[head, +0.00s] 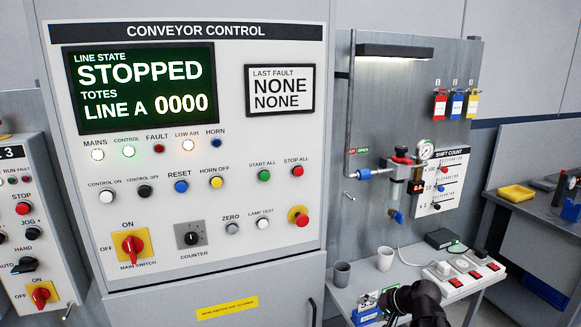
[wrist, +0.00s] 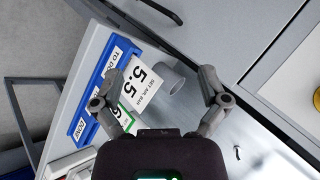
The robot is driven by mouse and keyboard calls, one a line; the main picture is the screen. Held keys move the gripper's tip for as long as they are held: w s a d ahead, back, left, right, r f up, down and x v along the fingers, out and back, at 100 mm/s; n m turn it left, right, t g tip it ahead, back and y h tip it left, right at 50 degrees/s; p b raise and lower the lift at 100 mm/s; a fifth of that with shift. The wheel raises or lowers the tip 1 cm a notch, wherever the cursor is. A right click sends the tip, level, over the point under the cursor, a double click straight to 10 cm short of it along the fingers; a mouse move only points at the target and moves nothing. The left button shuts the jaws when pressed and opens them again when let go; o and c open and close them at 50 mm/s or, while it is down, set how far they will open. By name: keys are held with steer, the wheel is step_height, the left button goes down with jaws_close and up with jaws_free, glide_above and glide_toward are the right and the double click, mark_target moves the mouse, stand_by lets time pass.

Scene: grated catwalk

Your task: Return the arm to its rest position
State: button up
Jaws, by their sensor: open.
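My gripper (wrist: 161,74) is open and empty in the wrist view, its two fingers spread apart. A grey cup (wrist: 174,79) shows between the fingertips, beyond them; I cannot tell how far. A white card reading "SET AIR, BAR 5.5" (wrist: 141,88) lies in view beside the cup. In the head view my dark arm (head: 415,303) reaches in at the bottom, right of centre, over the front of the small bench.
The conveyor control cabinet (head: 245,246) stands left. An air regulator (head: 398,172) hangs on the panel behind.

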steer(key=s+a+f+n+g+h, duration=0.1)
steer(key=s+a+n+g+h, duration=0.1)
steer(key=s, duration=0.3)
steer(key=s+a+f+n+g+h+p, duration=0.1)
steer(key=s+a+f+n+g+h, duration=0.1)
steer(key=s+a+g+h, duration=0.1)
steer(key=shift+s+a+f+n+g+h, duration=0.15)
steer(key=shift+s+f+n+g+h, duration=0.2)
steer(key=shift+s+h, duration=0.6)
stand_by(2.0)
